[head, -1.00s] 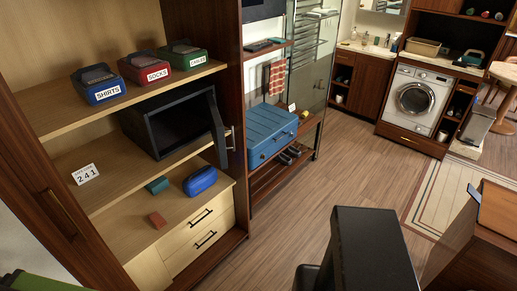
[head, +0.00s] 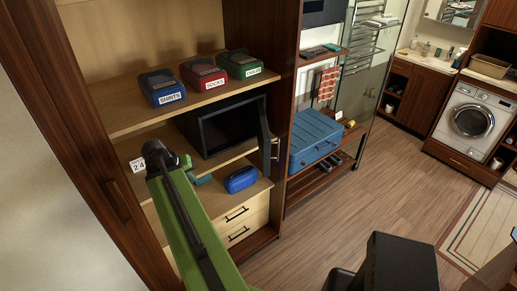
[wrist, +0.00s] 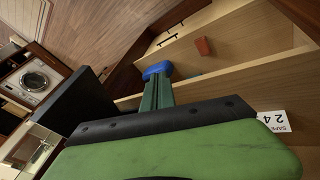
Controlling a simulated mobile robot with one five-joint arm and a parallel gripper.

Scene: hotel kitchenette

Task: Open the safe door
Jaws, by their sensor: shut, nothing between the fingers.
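The black safe (head: 228,123) sits on the middle shelf of the wooden wardrobe. Its door (head: 264,137) stands swung out at the safe's right side, with a pale handle (head: 275,150) on it. The safe's dark interior shows. My gripper (head: 188,163) is at the end of my green arm, in front of the shelf, to the left of and lower than the door and apart from it. In the wrist view, my gripper (wrist: 157,80) appears as narrow dark green fingers held together, with nothing between them.
Labelled boxes (head: 206,77) stand above. A blue toolbox (head: 314,137) is right of the wardrobe.

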